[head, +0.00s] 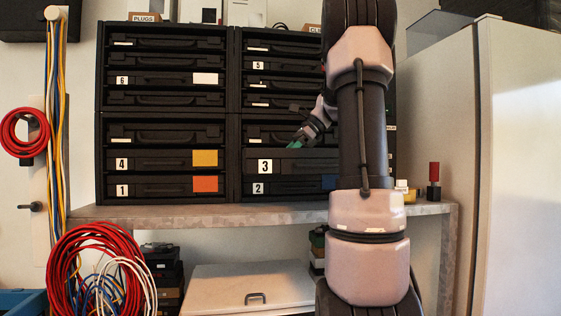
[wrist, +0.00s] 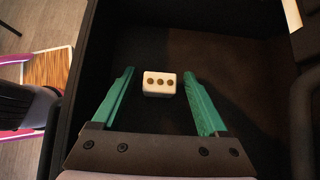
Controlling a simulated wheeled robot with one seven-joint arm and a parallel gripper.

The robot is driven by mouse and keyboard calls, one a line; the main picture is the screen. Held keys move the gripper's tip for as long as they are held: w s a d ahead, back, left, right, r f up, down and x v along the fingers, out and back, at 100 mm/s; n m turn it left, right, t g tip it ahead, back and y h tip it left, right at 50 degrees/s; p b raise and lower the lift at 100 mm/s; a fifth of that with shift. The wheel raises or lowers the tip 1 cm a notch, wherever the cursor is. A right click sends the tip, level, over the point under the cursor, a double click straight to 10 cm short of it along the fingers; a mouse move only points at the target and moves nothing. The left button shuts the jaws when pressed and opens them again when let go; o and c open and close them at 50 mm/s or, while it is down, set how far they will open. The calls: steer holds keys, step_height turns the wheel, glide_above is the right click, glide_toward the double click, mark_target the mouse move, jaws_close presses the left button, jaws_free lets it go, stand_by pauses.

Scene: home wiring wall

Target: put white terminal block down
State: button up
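My gripper (wrist: 159,73) is open, with a gap on each side of the block. In the head view my gripper (head: 294,145) points down at the drawer marked 3 (head: 300,166), which appears pulled out. The block is hidden in that view.
Black drawer cabinets (head: 232,115) stand on a shelf (head: 200,213). A tall white cabinet (head: 440,130) is at the right. Coiled cables (head: 70,262) hang at the left. The drawer walls rise close around my gripper; the drawer floor right of the block is clear.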

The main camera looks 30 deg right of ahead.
steer(key=v, duration=1.2)
stand_by(0.3)
